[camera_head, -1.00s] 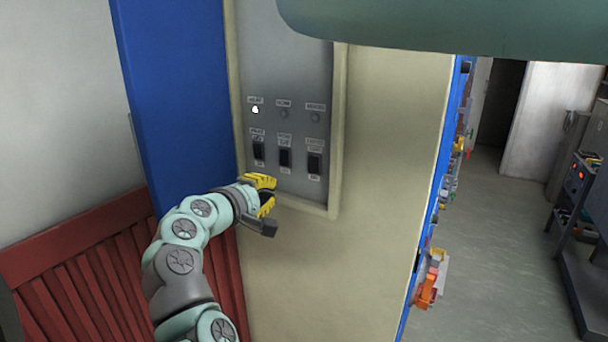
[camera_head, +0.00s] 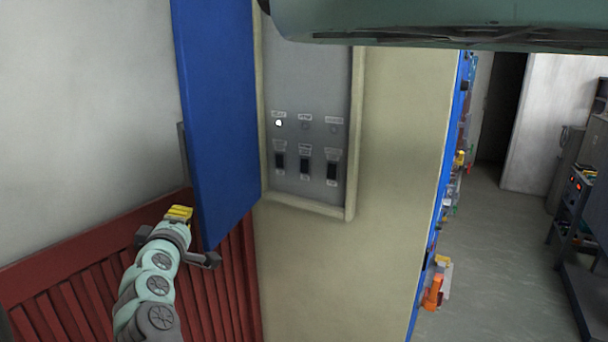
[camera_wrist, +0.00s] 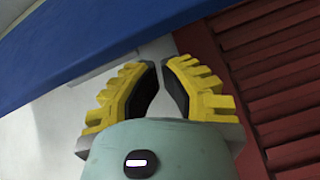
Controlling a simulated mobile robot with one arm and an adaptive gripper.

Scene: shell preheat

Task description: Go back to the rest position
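My gripper (camera_head: 180,214), with yellow fingers and dark pads, is low at the left in the head view. It is beside the lower left edge of the open blue door (camera_head: 215,120), away from the control panel (camera_head: 306,85). In the wrist view my gripper (camera_wrist: 162,66) has its fingertips almost together, with only a sliver of gap and nothing held. The panel carries three dark switches, left (camera_head: 280,161), middle (camera_head: 305,168) and right (camera_head: 331,171). Above them, the left lamp (camera_head: 278,123) glows white; the other two are dark. The labels are too blurred to read.
Red slatted panelling (camera_head: 90,270) runs along the wall below and behind my gripper. The beige cabinet side (camera_head: 395,150) stands right of the panel. Farther right are open floor (camera_head: 505,250) and a dark shelf unit (camera_head: 575,255). The blue door crosses the wrist view closely (camera_wrist: 70,40).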

